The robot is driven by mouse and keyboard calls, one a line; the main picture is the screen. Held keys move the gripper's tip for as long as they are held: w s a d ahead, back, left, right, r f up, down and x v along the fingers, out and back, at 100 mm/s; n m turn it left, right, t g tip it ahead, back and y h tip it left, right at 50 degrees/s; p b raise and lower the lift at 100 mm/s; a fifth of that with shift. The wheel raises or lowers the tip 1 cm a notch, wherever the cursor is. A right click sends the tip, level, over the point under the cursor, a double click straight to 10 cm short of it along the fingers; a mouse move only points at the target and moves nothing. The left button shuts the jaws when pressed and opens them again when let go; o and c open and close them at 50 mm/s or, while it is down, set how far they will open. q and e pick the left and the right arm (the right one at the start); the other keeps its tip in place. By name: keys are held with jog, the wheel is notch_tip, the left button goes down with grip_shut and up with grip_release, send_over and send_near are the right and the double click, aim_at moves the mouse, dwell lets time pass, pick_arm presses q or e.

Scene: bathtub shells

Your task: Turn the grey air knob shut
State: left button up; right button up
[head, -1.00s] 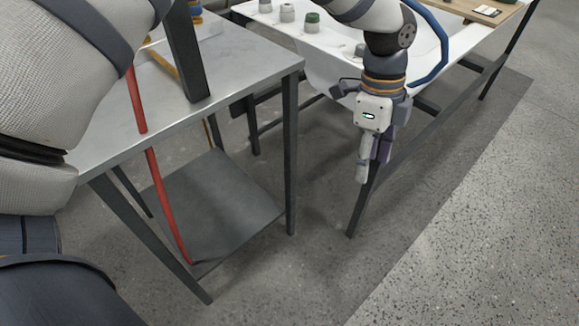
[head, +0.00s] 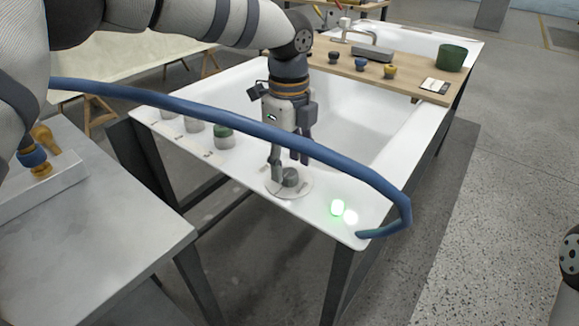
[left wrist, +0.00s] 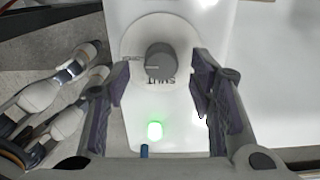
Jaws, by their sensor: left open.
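The grey air knob (head: 290,177) stands on a round white plate (head: 276,188) on the near rim of the white tub (head: 265,202). In the left wrist view the knob (left wrist: 158,60) sits at upper middle, with an upside-down label reading SHUT just below it. A second label at its left is too small to read. A small pale mark shows on the knob's face. My left gripper (head: 288,160) points down over the knob. Its open fingers (left wrist: 150,85) spread to both sides, apart from the knob in that view. My right gripper is out of view.
A green glowing light (head: 338,207) sits right of the knob. A blue hose (head: 250,128) arcs across the view to the tub's corner. A wooden board (head: 400,75) spans the tub. A metal table (head: 90,235) is at left.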

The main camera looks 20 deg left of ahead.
pick_arm(q)
jog(key=shift+f, duration=1.15)
jog(key=c, duration=1.2)
jog(key=shift+o, duration=0.2)
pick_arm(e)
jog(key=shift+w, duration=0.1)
pick_arm(q)
jog(key=shift+w+r, duration=0.1)
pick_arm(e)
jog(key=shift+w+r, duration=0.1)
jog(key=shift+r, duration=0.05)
pick_arm(q)
jog(key=n+p, duration=0.1)
jog(key=n, duration=0.2)
jog(key=shift+r, duration=0.1)
jog(key=n, duration=0.4)
jog(key=shift+n+p, duration=0.3)
jog(key=shift+p, duration=0.05)
jog(key=n, duration=1)
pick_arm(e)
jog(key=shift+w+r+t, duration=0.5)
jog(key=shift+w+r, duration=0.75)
pick_arm(q)
jog(key=shift+f+n, duration=0.2)
jog(key=shift+n, duration=0.1)
